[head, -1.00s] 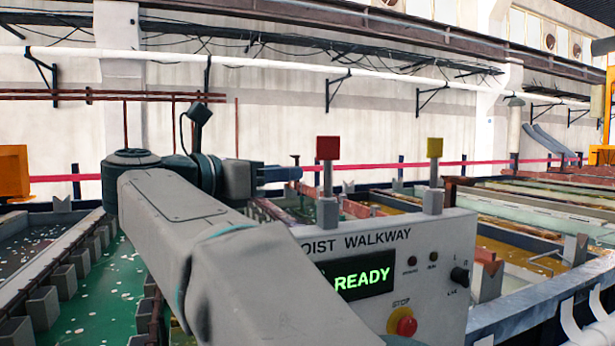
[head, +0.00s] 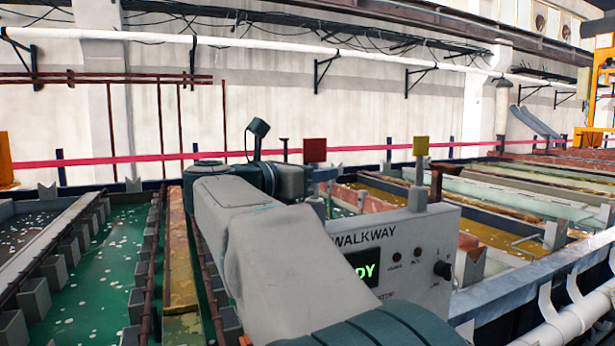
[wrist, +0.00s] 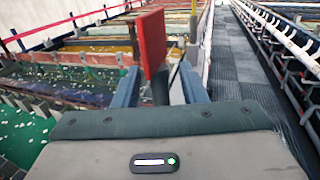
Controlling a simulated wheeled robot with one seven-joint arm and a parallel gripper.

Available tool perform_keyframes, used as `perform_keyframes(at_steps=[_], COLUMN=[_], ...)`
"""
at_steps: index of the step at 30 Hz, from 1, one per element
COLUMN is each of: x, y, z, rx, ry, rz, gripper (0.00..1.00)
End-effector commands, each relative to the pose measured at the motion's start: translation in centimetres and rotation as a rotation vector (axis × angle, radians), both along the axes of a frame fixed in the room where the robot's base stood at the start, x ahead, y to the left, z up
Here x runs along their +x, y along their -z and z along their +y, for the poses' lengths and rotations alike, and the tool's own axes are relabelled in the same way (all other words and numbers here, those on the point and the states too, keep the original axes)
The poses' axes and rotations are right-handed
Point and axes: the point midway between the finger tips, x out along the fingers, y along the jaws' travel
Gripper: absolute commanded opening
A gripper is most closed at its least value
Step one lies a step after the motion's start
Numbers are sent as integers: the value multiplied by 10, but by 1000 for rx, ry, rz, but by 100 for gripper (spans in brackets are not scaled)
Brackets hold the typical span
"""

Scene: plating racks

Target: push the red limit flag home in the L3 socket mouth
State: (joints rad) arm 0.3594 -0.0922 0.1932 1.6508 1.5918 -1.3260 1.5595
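The red limit flag (head: 315,150) stands upright on the left of the grey control box (head: 405,245). In the wrist view the red flag (wrist: 153,42) rises on a dark stem between my two blue fingers. My gripper (wrist: 160,84) looks open, with a gap on each side of the stem. In the head view my gripper (head: 323,174) is level with the stem, just under the red plate, and covers part of it. The socket under the flag is mostly hidden behind my arm, so how deep the flag sits and any L3 label cannot be seen.
A yellow flag (head: 420,146) stands upright on the right of the same box. A black knob (head: 442,269) is on the box face. Plating tanks (head: 90,255) lie around it. A walkway (wrist: 232,75) runs at the right in the wrist view.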

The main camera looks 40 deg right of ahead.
Motion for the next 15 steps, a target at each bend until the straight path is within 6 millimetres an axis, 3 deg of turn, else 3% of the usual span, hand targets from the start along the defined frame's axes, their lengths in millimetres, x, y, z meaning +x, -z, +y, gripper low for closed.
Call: perform_keyframes(at_steps=[4,8,15], x=[0,0,0], y=[0,0,0], z=[0,0,1], rx=[0,0,-1], ry=[0,0,-1], rz=[0,0,-1], gripper=[38,2,0])
